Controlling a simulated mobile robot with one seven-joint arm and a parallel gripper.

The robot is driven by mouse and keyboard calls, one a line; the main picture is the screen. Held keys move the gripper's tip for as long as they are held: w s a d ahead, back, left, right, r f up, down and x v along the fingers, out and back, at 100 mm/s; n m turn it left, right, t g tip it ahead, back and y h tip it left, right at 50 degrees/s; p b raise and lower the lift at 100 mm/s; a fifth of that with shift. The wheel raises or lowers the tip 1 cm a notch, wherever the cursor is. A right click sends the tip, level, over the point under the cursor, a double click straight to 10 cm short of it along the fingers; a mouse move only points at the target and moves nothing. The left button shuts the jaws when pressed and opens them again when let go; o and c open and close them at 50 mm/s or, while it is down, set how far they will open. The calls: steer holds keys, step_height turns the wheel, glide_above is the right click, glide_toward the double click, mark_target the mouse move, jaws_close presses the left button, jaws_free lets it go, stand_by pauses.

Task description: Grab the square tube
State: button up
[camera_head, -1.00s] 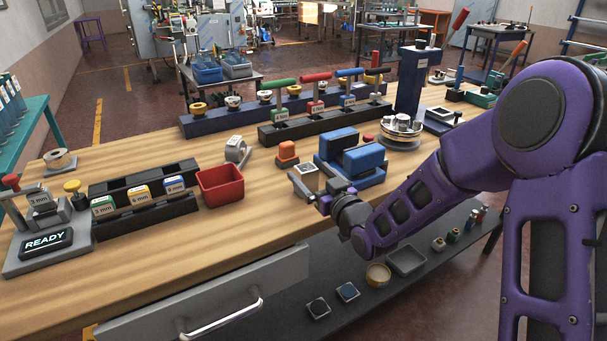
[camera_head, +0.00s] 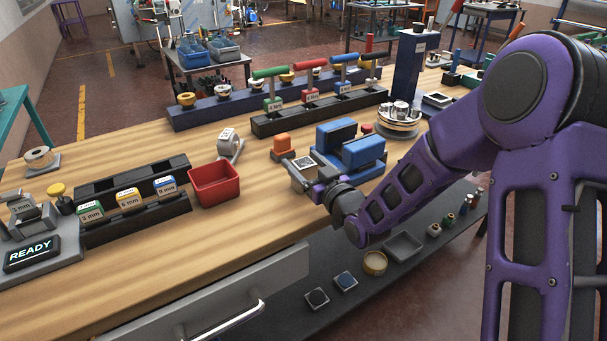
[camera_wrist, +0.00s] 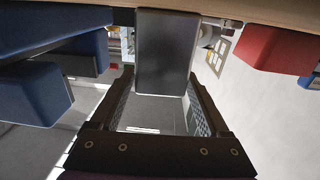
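The square tube (camera_head: 303,165) stands on the wooden bench top just left of the blue vise. Its top face shows a pale patterned square with a dark centre. My gripper (camera_head: 308,180) is at the tube from the bench's front side, with a finger showing along its near left side. In the wrist view, the tube's dark grey wall (camera_wrist: 165,50) lies between my two finger ends (camera_wrist: 161,80), one on each side. The fingers are close to its sides; I cannot tell whether they touch.
The blue vise (camera_head: 362,152) is close on the right, an orange-topped block (camera_head: 282,146) just behind, and a red bin (camera_head: 214,185) to the left. Black racks stand behind and at left.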

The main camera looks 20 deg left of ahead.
jaws_close()
steer(key=shift+r, duration=0.1)
